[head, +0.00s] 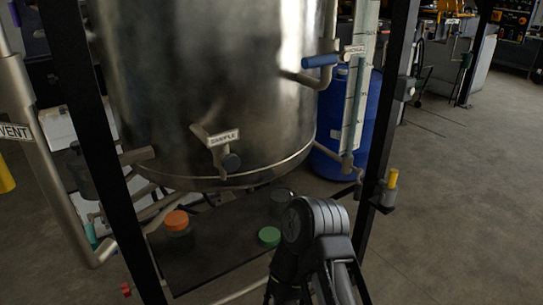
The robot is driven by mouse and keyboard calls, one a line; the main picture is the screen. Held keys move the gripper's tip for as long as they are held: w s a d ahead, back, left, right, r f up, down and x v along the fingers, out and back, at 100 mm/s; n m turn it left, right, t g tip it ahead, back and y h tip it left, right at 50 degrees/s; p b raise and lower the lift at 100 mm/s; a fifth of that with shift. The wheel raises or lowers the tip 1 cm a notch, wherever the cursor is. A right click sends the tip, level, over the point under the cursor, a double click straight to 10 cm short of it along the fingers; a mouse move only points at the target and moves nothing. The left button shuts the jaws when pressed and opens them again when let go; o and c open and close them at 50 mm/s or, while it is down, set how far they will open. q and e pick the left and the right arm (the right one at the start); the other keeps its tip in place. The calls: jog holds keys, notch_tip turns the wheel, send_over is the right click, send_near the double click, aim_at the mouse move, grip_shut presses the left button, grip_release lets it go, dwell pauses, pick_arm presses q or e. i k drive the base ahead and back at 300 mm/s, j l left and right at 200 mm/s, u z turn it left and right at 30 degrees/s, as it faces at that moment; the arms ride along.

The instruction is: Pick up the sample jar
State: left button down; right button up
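A jar with an orange lid (177,221) stands at the left of a dark shelf (215,250) under the steel tank. A green lid (269,236) shows at the shelf's right; whether a jar is under it I cannot tell. A dark, jar-like shape (283,198) sits behind it in shadow. None carries a readable label, so I cannot tell which is the sample jar. My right arm reaches up from the bottom edge just right of the green lid, but its fingers do not show. My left gripper is not in view.
The tank (215,80) overhangs the shelf, with a tap labelled SAMPLE (222,140) on its front. Black frame posts (385,130) stand left and right. A VENT pipe (40,150) runs at far left. A blue drum (365,120) stands behind. Open floor (450,220) lies right.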

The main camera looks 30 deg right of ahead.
aim_at(281, 195)
jog(key=z, duration=1.1)
jog(key=i+l+z, duration=0.3)
jog(key=l, duration=0.4)
jog(key=i+l+z, duration=0.3)
jog(key=i+l, duration=0.3)
jog(key=k+j, duration=0.1)
jog(key=j, duration=0.55)
